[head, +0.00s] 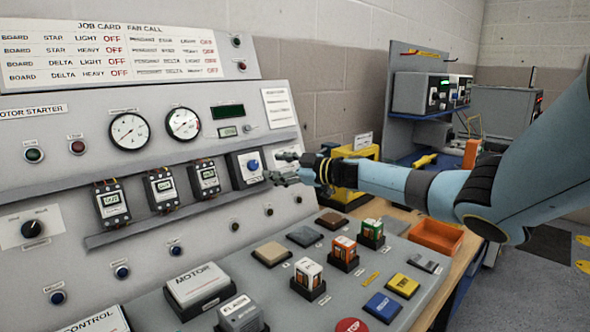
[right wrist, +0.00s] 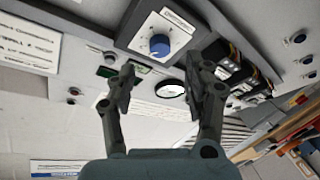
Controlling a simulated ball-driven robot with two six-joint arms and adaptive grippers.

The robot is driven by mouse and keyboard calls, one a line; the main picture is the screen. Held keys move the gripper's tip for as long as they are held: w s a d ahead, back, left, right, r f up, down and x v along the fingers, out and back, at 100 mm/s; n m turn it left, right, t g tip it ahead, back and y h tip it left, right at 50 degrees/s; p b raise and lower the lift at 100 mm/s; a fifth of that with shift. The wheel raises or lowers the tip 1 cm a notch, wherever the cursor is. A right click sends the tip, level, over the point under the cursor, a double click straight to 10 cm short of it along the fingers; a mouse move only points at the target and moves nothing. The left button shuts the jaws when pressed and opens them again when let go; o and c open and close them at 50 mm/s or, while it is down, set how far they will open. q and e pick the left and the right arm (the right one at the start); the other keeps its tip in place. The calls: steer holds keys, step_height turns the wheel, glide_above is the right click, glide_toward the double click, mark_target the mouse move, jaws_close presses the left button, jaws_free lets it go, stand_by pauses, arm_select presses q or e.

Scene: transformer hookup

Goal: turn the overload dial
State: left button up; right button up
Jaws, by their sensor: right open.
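The overload dial is a blue knob (head: 253,165) on a white plate, set in a grey box on the sloped panel in the head view. It also shows in the right wrist view as a blue knob (right wrist: 160,45), above and between the open fingers. My right gripper (head: 276,167) is just right of the knob in the head view, its fingers pointing at the box. In the right wrist view the gripper (right wrist: 163,85) is open and empty, with a gap to the knob. My left gripper is not in view.
Several breaker modules (head: 161,190) stand on a ledge left of the dial. Two round gauges (head: 129,133) sit above. Below is a desk with coloured blocks (head: 309,274) and an orange bin (head: 436,237). A yellow-and-black device (head: 347,168) stands behind my right wrist.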

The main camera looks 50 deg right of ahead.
steer(key=s, duration=0.6)
steer(key=shift+d+r, duration=0.35)
